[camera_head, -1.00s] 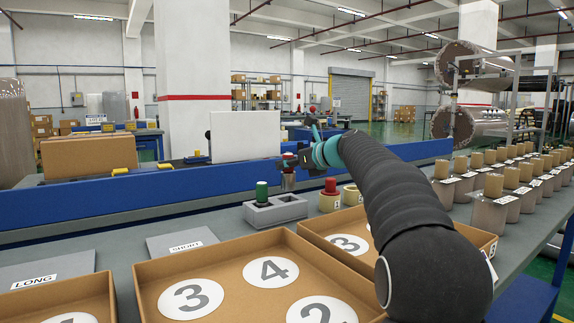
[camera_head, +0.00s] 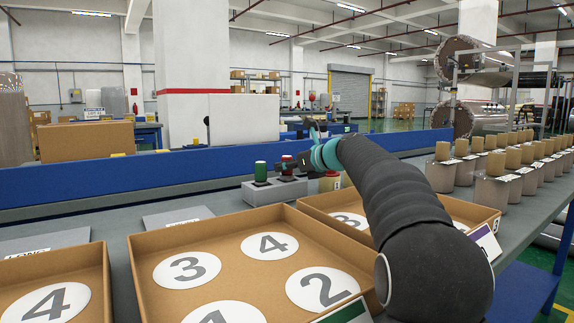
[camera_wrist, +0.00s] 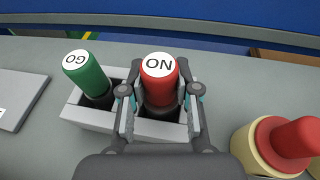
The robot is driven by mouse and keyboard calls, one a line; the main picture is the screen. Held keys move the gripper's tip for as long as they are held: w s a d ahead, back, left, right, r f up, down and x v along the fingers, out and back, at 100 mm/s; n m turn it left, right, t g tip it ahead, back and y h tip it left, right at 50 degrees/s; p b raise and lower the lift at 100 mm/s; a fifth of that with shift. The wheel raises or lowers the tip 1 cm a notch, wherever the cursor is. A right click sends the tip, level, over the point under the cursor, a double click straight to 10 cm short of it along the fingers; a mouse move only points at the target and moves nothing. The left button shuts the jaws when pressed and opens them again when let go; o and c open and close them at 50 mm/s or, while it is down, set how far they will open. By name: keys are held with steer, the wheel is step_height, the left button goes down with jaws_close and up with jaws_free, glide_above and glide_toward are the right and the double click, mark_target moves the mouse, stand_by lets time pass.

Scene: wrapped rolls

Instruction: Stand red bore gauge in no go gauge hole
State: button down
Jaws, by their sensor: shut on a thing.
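The red bore gauge (camera_wrist: 160,82), its white top marked NO, is between the fingers of my gripper (camera_wrist: 160,108), which is shut on it. It looks upright over the right hole of the grey gauge block (camera_wrist: 88,118); my fingers partly hide its lower end, so I cannot tell how deep it sits. The green gauge marked GO (camera_wrist: 88,75) stands in the left hole, leaning in the wrist view. In the head view the red gauge (camera_head: 287,164) is beside the green gauge (camera_head: 261,171) at about the same height, above the block (camera_head: 262,195).
A cream roll (camera_wrist: 245,150) with a red plug (camera_wrist: 290,140) stands close right of the block. A grey plate (camera_wrist: 20,95) lies to the left. Brown trays with numbered circles (camera_head: 190,268) fill the near bench. Several wrapped rolls (camera_head: 497,190) stand at right.

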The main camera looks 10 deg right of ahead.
steer(key=shift+f, duration=0.35)
stand_by(0.7)
steer(key=c, duration=0.8)
jaws_free()
steer(key=shift+o, duration=0.2)
steer(key=shift+d, duration=0.1)
steer(key=v, duration=1.2)
